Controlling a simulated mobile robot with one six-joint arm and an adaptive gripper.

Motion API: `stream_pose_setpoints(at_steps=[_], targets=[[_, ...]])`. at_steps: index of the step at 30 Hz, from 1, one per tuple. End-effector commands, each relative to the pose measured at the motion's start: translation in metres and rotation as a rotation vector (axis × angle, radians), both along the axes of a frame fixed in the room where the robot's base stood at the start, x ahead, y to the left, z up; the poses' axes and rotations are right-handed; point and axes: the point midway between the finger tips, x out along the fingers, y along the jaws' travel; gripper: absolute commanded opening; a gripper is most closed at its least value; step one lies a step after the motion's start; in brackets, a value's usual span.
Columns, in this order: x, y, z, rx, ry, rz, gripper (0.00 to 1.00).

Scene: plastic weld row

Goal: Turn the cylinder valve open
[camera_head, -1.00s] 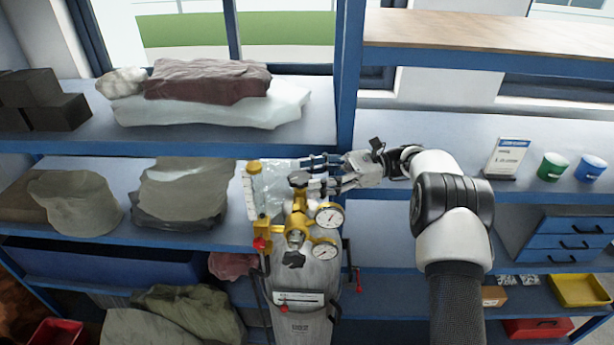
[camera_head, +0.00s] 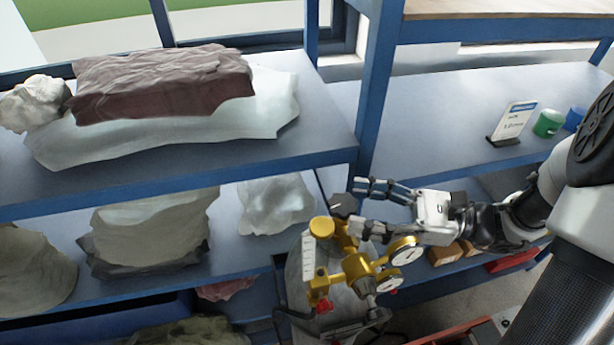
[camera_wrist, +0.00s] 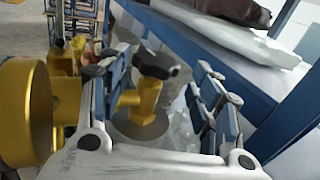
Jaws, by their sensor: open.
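The grey gas cylinder (camera_head: 296,268) stands in front of the shelves in the head view, with a brass regulator (camera_head: 357,268) and two round gauges on it. Its dark valve knob (camera_head: 341,203) is at the top, partly hidden by my fingers. In the wrist view the black knob (camera_wrist: 155,65) sits on a brass stem above the cylinder's rounded top (camera_wrist: 138,131). My gripper (camera_head: 358,208) reaches in from the right and is open. In the wrist view its fingers (camera_wrist: 160,68) are on either side of the knob, apart from it; contact is not visible.
A brass gauge body (camera_wrist: 27,112) is close to the left finger in the wrist view. A blue shelf post (camera_head: 374,95) stands behind my gripper. Shelves with wrapped bundles (camera_head: 160,85) lie to the left. A sign (camera_head: 513,122) and cups are on the right shelf.

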Motion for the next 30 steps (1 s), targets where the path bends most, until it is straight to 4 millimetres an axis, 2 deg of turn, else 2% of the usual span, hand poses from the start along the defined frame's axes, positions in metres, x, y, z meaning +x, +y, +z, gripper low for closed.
stream_pose_setpoints(at_steps=[4, 12, 18, 29, 30], targets=[[-0.008, 0.016, -0.001, 0.013, 0.046, 0.029, 0.57], [-0.004, 0.057, -0.001, 0.013, 0.047, 0.033, 0.57], [0.000, 0.079, -0.002, 0.012, 0.045, 0.030, 0.57], [0.001, 0.084, -0.003, 0.012, 0.045, 0.027, 0.57], [0.001, 0.084, -0.003, 0.012, 0.045, 0.027, 0.55]])
